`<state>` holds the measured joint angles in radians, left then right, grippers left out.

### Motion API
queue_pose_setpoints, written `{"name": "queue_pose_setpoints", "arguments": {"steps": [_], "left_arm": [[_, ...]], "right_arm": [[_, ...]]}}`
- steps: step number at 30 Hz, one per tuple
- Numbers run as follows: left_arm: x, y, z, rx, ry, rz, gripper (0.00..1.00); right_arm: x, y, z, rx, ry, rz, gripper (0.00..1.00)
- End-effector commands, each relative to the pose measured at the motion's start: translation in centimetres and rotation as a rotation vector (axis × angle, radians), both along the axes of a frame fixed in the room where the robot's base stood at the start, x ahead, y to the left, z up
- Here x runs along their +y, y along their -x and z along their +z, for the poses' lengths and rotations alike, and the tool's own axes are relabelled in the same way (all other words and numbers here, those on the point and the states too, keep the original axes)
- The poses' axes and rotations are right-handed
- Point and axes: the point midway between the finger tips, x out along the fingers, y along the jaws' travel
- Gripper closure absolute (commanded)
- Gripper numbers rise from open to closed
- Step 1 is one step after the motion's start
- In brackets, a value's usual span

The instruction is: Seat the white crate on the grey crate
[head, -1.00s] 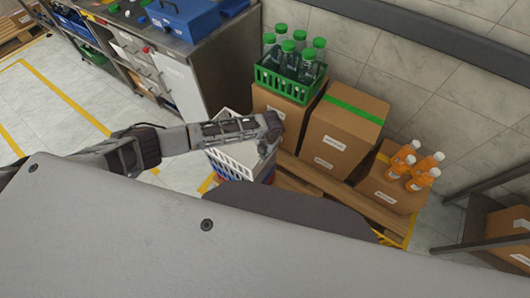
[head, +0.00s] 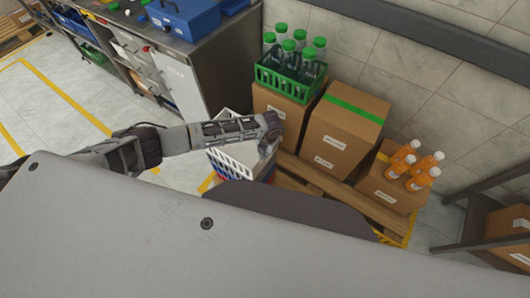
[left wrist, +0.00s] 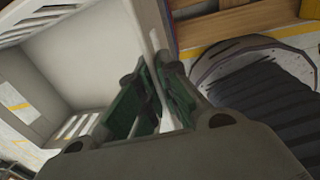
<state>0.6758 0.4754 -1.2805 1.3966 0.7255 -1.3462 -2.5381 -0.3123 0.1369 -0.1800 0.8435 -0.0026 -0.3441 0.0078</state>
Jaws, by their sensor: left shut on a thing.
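The white crate (head: 232,156) shows in the head view beside my left arm, partly covered by the arm. My left gripper (head: 268,150) is at its right side. In the left wrist view, my left gripper (left wrist: 162,100) is shut on the wall of the white crate (left wrist: 88,65), and the crate's pale interior fills the upper left. Blue and red crate parts show just below the white crate in the head view. I cannot make out the grey crate, nor whether the white crate touches what is below. My right gripper is out of view.
Cardboard boxes (head: 342,130) stand on a wooden pallet (head: 312,174) to the right. A green crate of bottles (head: 287,82) and several orange bottles (head: 414,165) rest on boxes. A metal workbench (head: 200,50) stands behind. Floor at the left is clear.

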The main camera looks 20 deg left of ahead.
Motion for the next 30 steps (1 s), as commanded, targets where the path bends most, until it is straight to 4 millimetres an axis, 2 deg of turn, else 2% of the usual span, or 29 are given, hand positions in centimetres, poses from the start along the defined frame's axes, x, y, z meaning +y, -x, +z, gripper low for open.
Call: {"name": "queue_pose_setpoints", "arguments": {"steps": [1,6,20,26,30], "left_arm": [[0.0,-0.1,0.1,-0.003,-0.001,0.000,0.91],[0.0,-0.1,0.1,-0.002,0.000,0.000,0.69],[-0.1,0.1,0.3,0.000,0.001,0.000,0.69],[-0.2,0.0,1.6,0.000,0.002,-0.001,0.69],[-0.3,0.0,3.2,-0.002,0.002,-0.001,0.69]], "right_arm": [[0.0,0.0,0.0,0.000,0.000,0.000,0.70],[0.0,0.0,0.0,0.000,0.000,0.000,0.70],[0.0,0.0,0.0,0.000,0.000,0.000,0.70],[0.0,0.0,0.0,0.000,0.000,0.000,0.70],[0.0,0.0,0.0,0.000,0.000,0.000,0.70]]}}
